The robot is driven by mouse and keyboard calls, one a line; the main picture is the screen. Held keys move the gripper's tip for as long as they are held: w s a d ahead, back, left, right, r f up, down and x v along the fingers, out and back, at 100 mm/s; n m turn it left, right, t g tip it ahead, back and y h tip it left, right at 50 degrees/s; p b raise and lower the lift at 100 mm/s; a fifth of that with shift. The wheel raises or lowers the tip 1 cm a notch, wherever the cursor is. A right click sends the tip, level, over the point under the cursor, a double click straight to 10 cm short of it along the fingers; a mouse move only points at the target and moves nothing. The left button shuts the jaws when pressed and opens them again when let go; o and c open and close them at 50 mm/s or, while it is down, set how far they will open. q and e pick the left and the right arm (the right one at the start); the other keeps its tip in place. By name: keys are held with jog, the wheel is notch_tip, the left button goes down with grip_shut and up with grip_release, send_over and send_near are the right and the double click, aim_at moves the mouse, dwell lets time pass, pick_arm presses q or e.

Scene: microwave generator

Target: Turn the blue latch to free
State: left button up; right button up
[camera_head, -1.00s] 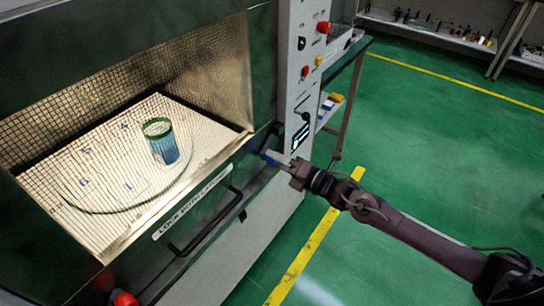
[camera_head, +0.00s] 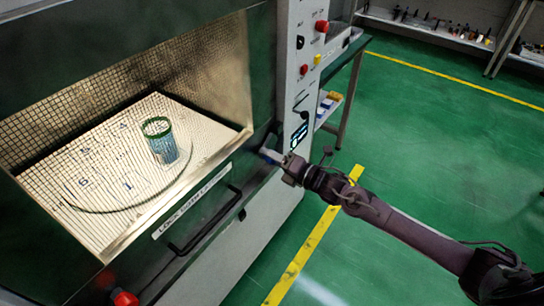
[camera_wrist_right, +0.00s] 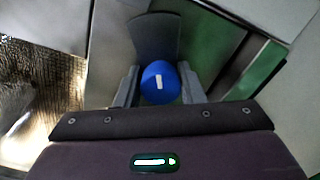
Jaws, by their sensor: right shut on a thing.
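The blue latch (camera_wrist_right: 159,83) shows in the right wrist view as a round blue knob with a white mark, in front of a dark plate. My right gripper (camera_wrist_right: 158,90) is shut on it, with one grey finger on each side. In the head view my right gripper (camera_head: 272,156) reaches from the right to the lower right corner of the microwave opening, and it mostly hides the latch there. My left gripper is not in view.
The microwave (camera_head: 262,70) stands open, with a green-rimmed cup (camera_head: 160,142) on its marked floor. A black handle (camera_head: 205,222) and a red knob (camera_head: 124,299) are on its lower front. A control panel (camera_head: 301,80) rises just above my right gripper.

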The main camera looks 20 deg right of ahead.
jog(key=shift+f+m, duration=0.1)
jog(key=shift+m, duration=0.2)
jog(key=m, duration=0.3)
jog(key=shift+m, duration=0.3)
jog(key=m, duration=0.4)
jog(key=shift+m+p, duration=0.3)
jog(key=m+p, duration=0.1)
jog(key=m, duration=0.4)
jog(key=shift+s+f+m+p, duration=0.15)
jog(key=shift+m+p, duration=0.35)
jog(key=shift+m, duration=1.4)
jog(key=shift+f, duration=0.1)
jog(key=o, duration=0.8)
jog(key=shift+o, duration=0.8)
